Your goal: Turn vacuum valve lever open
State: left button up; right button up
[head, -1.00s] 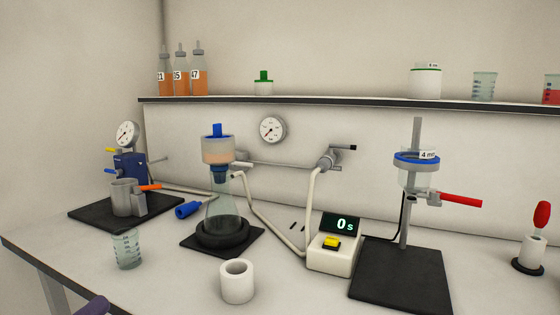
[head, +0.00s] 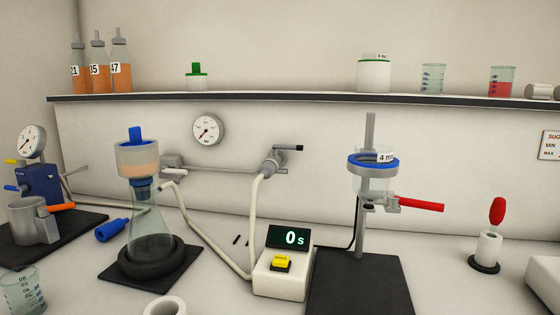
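The vacuum valve (head: 269,164) is a grey fitting on the back wall in the middle of the head view. Its dark lever (head: 288,148) points to the right, roughly level. A pale hose (head: 256,210) hangs from the valve, and a grey pipe (head: 222,168) runs from it leftward along the wall. Neither of my grippers is in view.
A filter flask (head: 150,225) stands on a dark mat at left. A timer (head: 283,275) reading 0 s sits below the valve. A stand with a red handle (head: 420,205) is to its right. A shelf (head: 300,97) with bottles runs above.

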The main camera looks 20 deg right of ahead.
aim_at(278, 146)
jog(key=u, duration=1.1)
jog(key=k, duration=1.3)
jog(key=z, duration=1.05)
jog(key=i, duration=1)
